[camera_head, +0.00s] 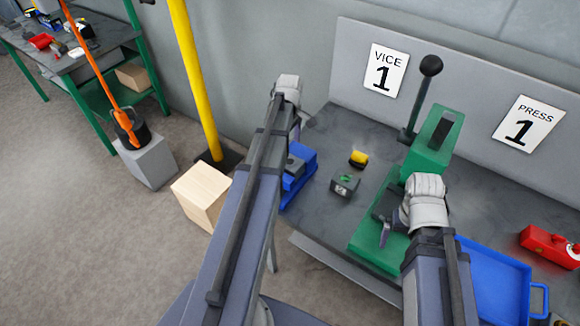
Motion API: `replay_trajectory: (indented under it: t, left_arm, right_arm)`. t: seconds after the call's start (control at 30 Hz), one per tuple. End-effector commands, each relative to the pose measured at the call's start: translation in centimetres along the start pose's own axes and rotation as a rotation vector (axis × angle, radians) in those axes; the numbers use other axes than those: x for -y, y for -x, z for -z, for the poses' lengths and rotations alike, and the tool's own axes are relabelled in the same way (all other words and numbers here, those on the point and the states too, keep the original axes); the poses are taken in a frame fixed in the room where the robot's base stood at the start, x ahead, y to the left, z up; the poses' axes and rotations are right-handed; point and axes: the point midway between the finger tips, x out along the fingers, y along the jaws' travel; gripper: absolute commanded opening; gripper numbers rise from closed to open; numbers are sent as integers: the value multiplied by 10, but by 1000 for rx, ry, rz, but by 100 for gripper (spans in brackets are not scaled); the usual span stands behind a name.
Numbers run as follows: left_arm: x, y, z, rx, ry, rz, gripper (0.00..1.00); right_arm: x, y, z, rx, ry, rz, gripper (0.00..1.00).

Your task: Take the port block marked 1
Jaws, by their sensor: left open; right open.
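The port block, a small dark grey block (345,186) with green on top and a pale mark on its front, sits on the grey bench between my arms. The mark is too small to read surely. My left gripper (295,134) is open, left of the block and near the blue vice; my arm covers most of it and its fingertips are hard to make out. My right gripper (386,226) is open, to the block's right, over the green base of the press (374,252). I see nothing held in either gripper.
A blue vice (304,158) stands at the bench's left end. A yellow and black piece (358,158) lies behind the block. A blue tray (491,262) and a red tool (548,244) are at right. A yellow post (194,75) and wooden box (203,194) stand left.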

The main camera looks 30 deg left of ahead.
Motion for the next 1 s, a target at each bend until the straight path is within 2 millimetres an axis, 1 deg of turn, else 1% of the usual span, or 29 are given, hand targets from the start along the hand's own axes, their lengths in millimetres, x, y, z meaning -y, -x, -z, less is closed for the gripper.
replay_trajectory:
  t: [0.03, 0.3, 0.43, 0.6, 0.87, 1.0]
  left_arm:
    - [0, -14, 0, 0, 0, 0, 98]
    - [0, -53, 0, 0, -1, 0, 98]
    - [0, -67, 0, 0, -1, 0, 98]
    - [0, -75, 0, 0, -1, 0, 98]
    - [0, -74, 0, 0, -1, 0, 98]
    - [0, -74, 0, 0, -1, 0, 90]
  right_arm:
    - [1, -14, 1, 0, 1, 0, 100]
    - [5, -52, 3, 0, 9, -2, 100]
    - [6, -67, 4, 0, 13, -3, 100]
    - [7, -74, 4, 0, 15, -3, 100]
    - [6, -73, 4, 0, 16, -3, 100]
    - [6, -73, 4, 0, 15, -3, 100]
